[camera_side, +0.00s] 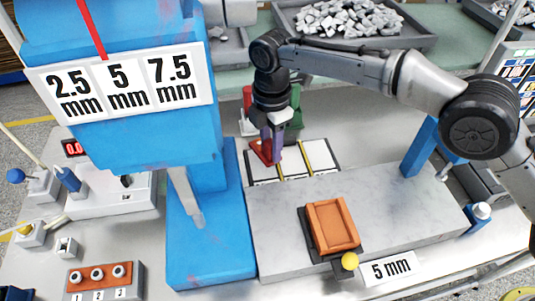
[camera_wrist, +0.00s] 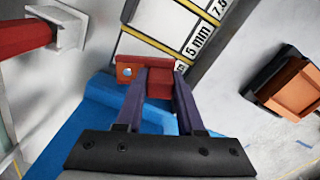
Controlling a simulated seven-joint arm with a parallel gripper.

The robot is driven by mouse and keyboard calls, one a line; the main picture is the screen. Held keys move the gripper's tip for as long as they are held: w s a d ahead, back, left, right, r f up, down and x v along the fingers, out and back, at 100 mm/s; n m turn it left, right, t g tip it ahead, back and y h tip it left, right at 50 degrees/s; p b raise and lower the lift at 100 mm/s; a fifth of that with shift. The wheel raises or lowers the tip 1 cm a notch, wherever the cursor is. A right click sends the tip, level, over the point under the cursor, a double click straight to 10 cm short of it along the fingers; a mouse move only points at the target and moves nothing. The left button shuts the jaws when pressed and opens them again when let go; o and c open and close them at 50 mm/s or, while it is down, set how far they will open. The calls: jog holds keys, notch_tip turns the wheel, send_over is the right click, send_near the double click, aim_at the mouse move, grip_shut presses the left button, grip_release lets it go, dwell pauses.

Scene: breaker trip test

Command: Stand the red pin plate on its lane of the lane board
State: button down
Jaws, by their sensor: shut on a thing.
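The red pin plate (camera_side: 260,152) is between the fingers of my gripper (camera_side: 273,148) in the side view. In the wrist view, the red pin plate (camera_wrist: 128,73) shows a small pale round spot on its left part, and my gripper (camera_wrist: 160,90) is shut on its middle. The lane board (camera_side: 322,157) is white with dark edges and yellow dividing strips. In the wrist view, the lane board (camera_wrist: 165,30) shows lane labels 5 mm and 7.5. The plate is at the board's near-left end lane, whose label is partly hidden. I cannot tell whether it touches the board.
A blue press (camera_side: 205,235) stands close on the left, with a 2.5/5/7.5 mm sign (camera_side: 120,82). A green piece (camera_side: 296,118) and another red piece (camera_side: 248,97) are behind my gripper. An orange block (camera_side: 333,224) sits on the grey slab (camera_side: 400,210) in front.

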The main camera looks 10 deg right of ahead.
aim_at(267, 157)
jog(key=shift+w+a+f, duration=0.3)
jog(key=shift+w+f, duration=0.05)
jog(key=shift+f, duration=1.65)
jog(key=shift+f, duration=0.1)
jog(key=c, duration=0.5)
grip_release()
jog(key=shift+f, duration=0.1)
notch_tip(267, 157, up, 11)
jog(key=shift+w+a+f, duration=0.1)
jog(key=shift+r, duration=0.7)
